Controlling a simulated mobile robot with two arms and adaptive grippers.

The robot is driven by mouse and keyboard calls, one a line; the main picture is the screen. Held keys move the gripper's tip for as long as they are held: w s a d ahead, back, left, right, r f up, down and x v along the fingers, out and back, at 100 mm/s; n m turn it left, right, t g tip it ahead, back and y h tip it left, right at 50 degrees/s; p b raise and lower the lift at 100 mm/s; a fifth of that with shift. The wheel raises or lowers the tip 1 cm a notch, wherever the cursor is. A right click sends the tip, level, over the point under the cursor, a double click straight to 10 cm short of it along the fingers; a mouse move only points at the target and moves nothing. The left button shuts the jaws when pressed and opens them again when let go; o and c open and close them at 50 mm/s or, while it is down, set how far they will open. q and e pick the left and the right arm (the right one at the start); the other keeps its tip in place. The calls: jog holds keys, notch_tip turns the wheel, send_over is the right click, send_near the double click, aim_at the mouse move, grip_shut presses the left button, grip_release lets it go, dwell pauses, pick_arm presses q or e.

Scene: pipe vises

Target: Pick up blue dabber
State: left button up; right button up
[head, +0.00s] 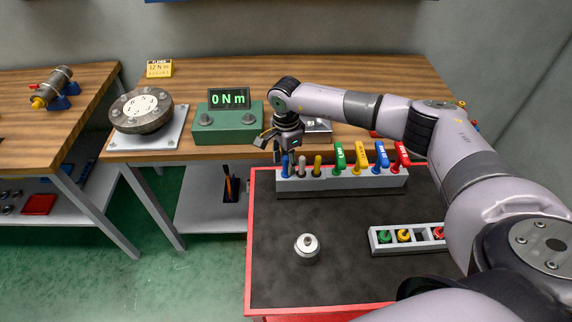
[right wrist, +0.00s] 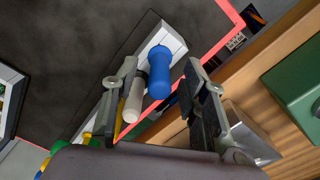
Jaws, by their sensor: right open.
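The blue dabber (head: 285,167) stands at the left end of a grey rack (head: 345,184) on the dark tool cart, partly hidden by my right gripper (head: 281,147). My right gripper is open just above and at that end of the rack. In the right wrist view, the blue dabber's rounded handle (right wrist: 160,74) shows between the two open fingers of my right gripper (right wrist: 165,85). A white dabber (right wrist: 134,98) stands close beside it, next to the left finger. I see no grip on either. My left gripper is not in view.
A yellow dabber (head: 318,164) and green, yellow, blue and red-handled tools share the rack. A metal cylinder (head: 307,248) and a second holder (head: 381,247) with coloured pieces stand on the cart. A green torque display box (head: 228,127) is on the bench behind. The cart's front left is clear.

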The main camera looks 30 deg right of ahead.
jog(key=shift+c, duration=0.2)
grip_shut()
dwell(0.3)
jog(key=shift+r, duration=0.1)
notch_tip(320, 180, up, 20)
jog(key=b, duration=0.5)
dwell(0.4)
